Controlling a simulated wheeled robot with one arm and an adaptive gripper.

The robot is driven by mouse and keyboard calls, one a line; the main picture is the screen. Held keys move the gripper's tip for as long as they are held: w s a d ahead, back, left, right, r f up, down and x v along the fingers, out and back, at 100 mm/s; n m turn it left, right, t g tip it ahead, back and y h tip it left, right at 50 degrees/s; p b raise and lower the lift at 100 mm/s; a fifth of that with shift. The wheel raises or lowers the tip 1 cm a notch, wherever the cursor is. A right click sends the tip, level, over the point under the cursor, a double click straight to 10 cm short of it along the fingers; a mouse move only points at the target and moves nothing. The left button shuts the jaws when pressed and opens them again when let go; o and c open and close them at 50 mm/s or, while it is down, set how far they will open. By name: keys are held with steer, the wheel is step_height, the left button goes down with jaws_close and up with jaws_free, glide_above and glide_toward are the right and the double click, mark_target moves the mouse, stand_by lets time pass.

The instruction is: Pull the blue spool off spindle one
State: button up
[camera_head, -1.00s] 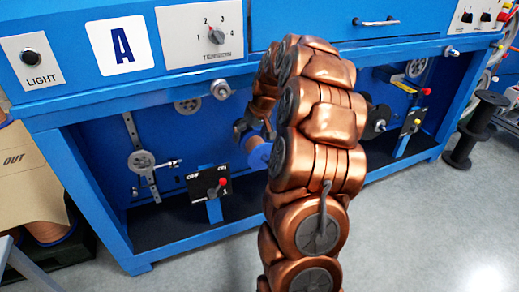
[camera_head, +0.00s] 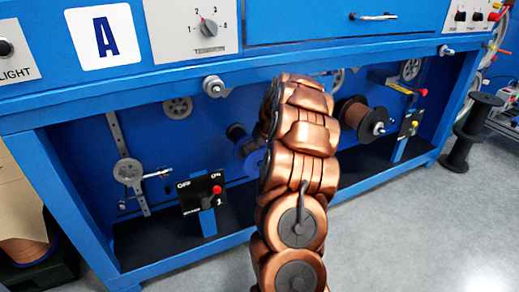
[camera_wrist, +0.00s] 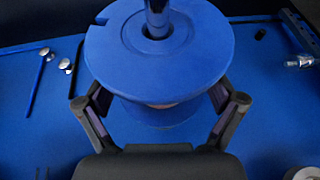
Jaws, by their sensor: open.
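The blue spool (camera_wrist: 160,62) fills the top middle of the wrist view, with a metal spindle (camera_wrist: 157,20) through its centre hole. My gripper (camera_wrist: 160,104) is open, one finger on each side of the spool near its lower part. I cannot tell whether the fingers touch it. In the head view, the blue spool (camera_head: 252,160) shows partly at the left edge of my arm, inside the bench bay. My gripper is mostly hidden there by the arm.
A brown wound spool (camera_head: 357,122) sits on another spindle to the right of my arm. A pulley lever (camera_head: 130,172) is on the back panel at left. The bench's front rail (camera_head: 120,112) runs above the bay. Black spools (camera_head: 470,130) stand at far right.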

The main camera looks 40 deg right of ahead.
steer(key=shift+x, duration=1.25)
steer(key=shift+c, duration=0.3)
jaws_close()
